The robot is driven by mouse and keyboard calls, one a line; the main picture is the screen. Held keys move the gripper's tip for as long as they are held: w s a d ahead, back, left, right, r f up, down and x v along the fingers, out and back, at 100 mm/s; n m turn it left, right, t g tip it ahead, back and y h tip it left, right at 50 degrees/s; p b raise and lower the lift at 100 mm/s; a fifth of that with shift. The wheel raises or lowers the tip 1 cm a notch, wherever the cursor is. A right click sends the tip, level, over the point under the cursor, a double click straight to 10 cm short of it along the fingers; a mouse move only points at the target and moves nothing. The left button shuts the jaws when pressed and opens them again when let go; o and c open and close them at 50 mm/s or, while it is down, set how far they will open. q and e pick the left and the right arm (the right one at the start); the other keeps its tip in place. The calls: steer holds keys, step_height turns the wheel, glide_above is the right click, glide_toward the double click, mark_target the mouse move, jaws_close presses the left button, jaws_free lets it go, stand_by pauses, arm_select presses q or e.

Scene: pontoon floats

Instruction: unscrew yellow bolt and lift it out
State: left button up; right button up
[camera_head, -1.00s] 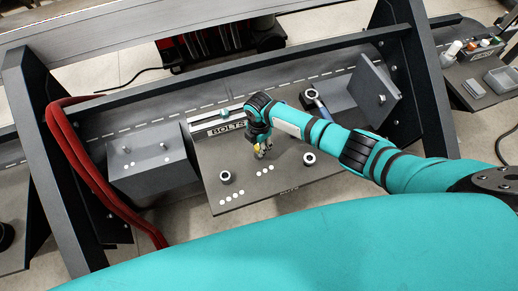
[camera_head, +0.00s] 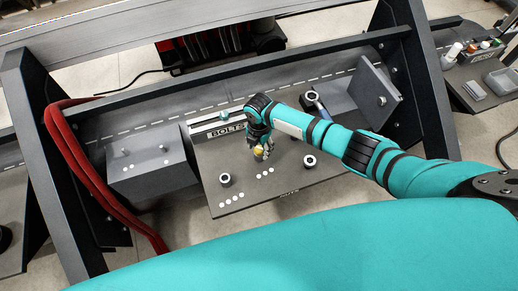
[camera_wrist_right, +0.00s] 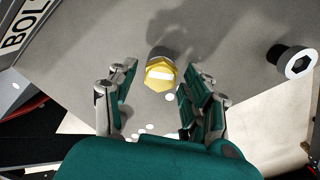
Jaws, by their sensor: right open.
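In the head view the yellow bolt (camera_head: 258,152) shows at my right gripper's fingers. My right gripper (camera_head: 263,154) points down over the plate. In the right wrist view the right gripper (camera_wrist_right: 158,78) is open, with a finger on each side of the bolt and visible gaps between. Nothing is held. My left gripper is not in view.
A BOLTS label (camera_head: 226,130) is behind. A grey box with pegs (camera_head: 150,160) is left, and a blue-handled tool (camera_head: 316,101) lies back right. Red hoses (camera_head: 85,165) hang at left.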

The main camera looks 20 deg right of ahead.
steer(key=m, duration=0.1)
steer(key=m+p, duration=0.1)
steer(key=m, duration=0.2)
steer(key=shift+s+r+p, duration=0.1)
steer(key=shift+r+p, duration=0.15)
steer(key=shift+p, duration=0.05)
steer(key=m+p, duration=0.1)
steer(key=m, duration=0.3)
steer(key=shift+m, duration=0.3)
steer(key=m, duration=0.2)
steer(key=shift+f+m+p, duration=0.2)
steer(key=shift+m+p, duration=0.1)
steer(key=shift+p, duration=0.05)
steer(key=m+p, duration=0.1)
steer(key=m, duration=0.2)
steer(key=shift+r+m, duration=0.1)
steer(key=shift+m, duration=0.2)
steer(key=m+p, duration=0.1)
steer(key=m, duration=0.3)
steer(key=shift+a, duration=0.1)
steer(key=m, duration=0.3)
steer(key=shift+m+p, duration=0.35)
steer(key=shift+m, duration=0.05)
steer(key=m, duration=0.4)
steer(key=shift+p, duration=0.4)
steer(key=m, duration=0.8)
steer(key=shift+p, duration=0.3)
steer(key=shift+c, duration=0.3)
